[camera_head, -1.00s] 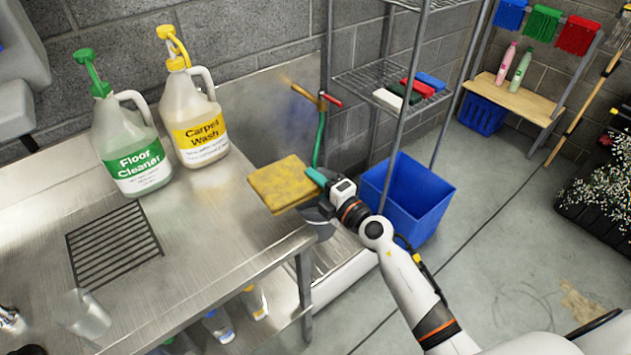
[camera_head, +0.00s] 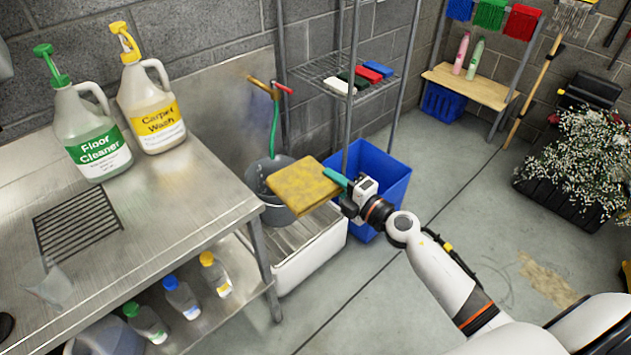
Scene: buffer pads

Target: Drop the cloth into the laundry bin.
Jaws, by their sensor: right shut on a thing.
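A folded yellow cloth (camera_head: 302,185) is held in my right gripper (camera_head: 340,182), which is shut on its right edge. The cloth is in the air, right of the metal table, and covers part of a grey bucket behind it. A blue open bin (camera_head: 391,178), which looks like the laundry bin, stands on the floor just right of and behind the cloth. My right gripper and wrist hide part of the bin's front left side. My left gripper is not in view.
The metal table (camera_head: 190,205) with two cleaner jugs (camera_head: 90,135) (camera_head: 150,105) fills the left. A white floor basin (camera_head: 310,250) and the grey bucket (camera_head: 262,172) stand beside it. A wire shelf (camera_head: 325,68) with colored blocks rises behind the bin.

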